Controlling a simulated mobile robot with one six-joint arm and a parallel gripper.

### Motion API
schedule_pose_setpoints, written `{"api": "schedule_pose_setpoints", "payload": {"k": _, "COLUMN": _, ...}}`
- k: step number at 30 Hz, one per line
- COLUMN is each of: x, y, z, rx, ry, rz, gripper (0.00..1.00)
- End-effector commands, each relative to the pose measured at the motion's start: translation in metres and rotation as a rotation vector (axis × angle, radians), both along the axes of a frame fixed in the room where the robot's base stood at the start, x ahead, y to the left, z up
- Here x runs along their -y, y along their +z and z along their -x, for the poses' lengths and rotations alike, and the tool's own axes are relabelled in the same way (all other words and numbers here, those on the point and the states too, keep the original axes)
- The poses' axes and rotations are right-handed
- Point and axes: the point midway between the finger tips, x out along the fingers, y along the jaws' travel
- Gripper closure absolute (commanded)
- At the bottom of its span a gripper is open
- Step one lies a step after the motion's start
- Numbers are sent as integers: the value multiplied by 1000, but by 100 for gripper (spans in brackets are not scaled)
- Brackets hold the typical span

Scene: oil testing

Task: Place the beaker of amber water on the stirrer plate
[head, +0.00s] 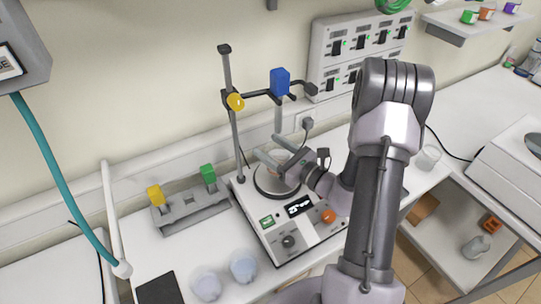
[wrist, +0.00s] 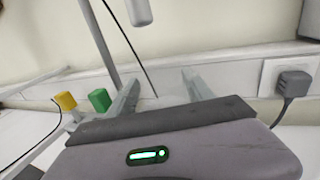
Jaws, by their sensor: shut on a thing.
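The stirrer plate (head: 265,187) is a round grey disc on top of a pale stirrer unit (head: 290,245) with a display and knobs, in the middle of the head view. My gripper (head: 270,150) is directly over the disc and shut on a beaker (head: 279,159), of which a small pinkish-amber patch shows between the fingers. In the wrist view, a faint clear glass edge (wrist: 164,101) shows between the two fingers (wrist: 160,85). The beaker's base is hidden, so I cannot tell whether it touches the disc.
A stand rod (head: 235,125) rises behind the disc, with a clamp holding a blue block (head: 280,81) above. A grey rack (head: 190,208) with yellow and green caps stands left. Two bluish beakers (head: 243,267) stand front left, a clear one (head: 428,157) right.

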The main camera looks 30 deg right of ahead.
Motion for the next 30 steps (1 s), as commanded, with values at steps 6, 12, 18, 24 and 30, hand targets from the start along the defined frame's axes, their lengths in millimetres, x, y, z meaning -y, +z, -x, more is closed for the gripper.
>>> {"api": "schedule_pose_setpoints", "payload": {"k": 6, "x": 0, "y": -26, "z": 1, "rx": 0, "ry": 0, "rz": 0, "gripper": 100}}
{"api": "schedule_pose_setpoints", "payload": {"k": 12, "x": 0, "y": -28, "z": 1, "rx": 0, "ry": 0, "rz": 1, "gripper": 100}}
{"api": "schedule_pose_setpoints", "payload": {"k": 18, "x": 0, "y": -29, "z": 1, "rx": -1, "ry": 0, "rz": 1, "gripper": 18}}
{"api": "schedule_pose_setpoints", "payload": {"k": 24, "x": 0, "y": -29, "z": 1, "rx": -1, "ry": 0, "rz": 1, "gripper": 18}}
{"api": "schedule_pose_setpoints", "payload": {"k": 30, "x": 5, "y": -25, "z": 10, "rx": -2, "ry": -3, "rz": 0, "gripper": 18}}
